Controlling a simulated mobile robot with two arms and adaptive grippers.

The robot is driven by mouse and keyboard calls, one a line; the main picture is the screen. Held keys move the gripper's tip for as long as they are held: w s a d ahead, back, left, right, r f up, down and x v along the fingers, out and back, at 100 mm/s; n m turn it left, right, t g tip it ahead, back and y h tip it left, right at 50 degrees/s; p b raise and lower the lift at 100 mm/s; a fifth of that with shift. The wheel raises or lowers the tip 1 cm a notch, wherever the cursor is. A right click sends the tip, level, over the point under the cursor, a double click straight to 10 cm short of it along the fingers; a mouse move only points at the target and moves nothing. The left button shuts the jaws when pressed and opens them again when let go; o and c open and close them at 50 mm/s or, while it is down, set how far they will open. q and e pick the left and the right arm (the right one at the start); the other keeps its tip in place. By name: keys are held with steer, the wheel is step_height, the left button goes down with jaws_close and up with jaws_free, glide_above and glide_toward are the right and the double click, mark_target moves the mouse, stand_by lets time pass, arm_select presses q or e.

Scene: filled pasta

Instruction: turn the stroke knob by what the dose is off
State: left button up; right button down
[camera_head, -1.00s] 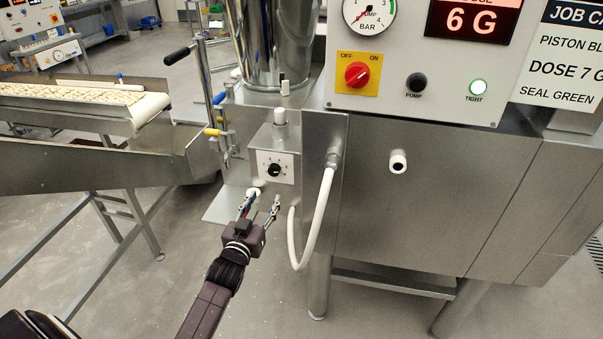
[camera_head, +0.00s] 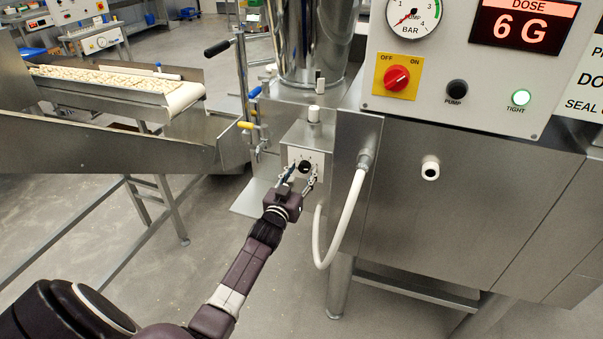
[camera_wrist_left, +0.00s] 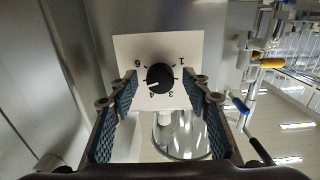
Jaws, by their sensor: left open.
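The stroke knob (camera_head: 304,167) is a small black dial on a white plate on the steel filler box. In the left wrist view the knob (camera_wrist_left: 160,78) shows with upside-down numbers around it; I cannot surely tell which number its pointer marks. My left gripper (camera_head: 300,176) is open in front of the plate. Its two fingers stand either side of the knob in the wrist view, with gaps between them and the knob. The dose display (camera_head: 522,27) reads 6 G. The job card (camera_head: 592,80) is mostly cut off at the right edge. My right gripper is out of view.
A white hose (camera_head: 347,220) loops down just right of the gripper. A lever with a black grip (camera_head: 218,48) and a conveyor (camera_head: 120,85) with pasta stand to the left.

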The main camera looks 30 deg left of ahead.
arm_select(q)
steer(key=c, duration=1.2)
steer(key=shift+o, duration=0.2)
steer(key=shift+m, duration=0.4)
steer(key=m, duration=0.4)
steer(key=shift+m+b, duration=0.3)
steer(key=shift+b, duration=0.1)
steer(key=m+b, duration=0.1)
steer(key=m, duration=0.3)
steer(key=shift+s+m, duration=0.1)
steer(key=shift+m, duration=0.4)
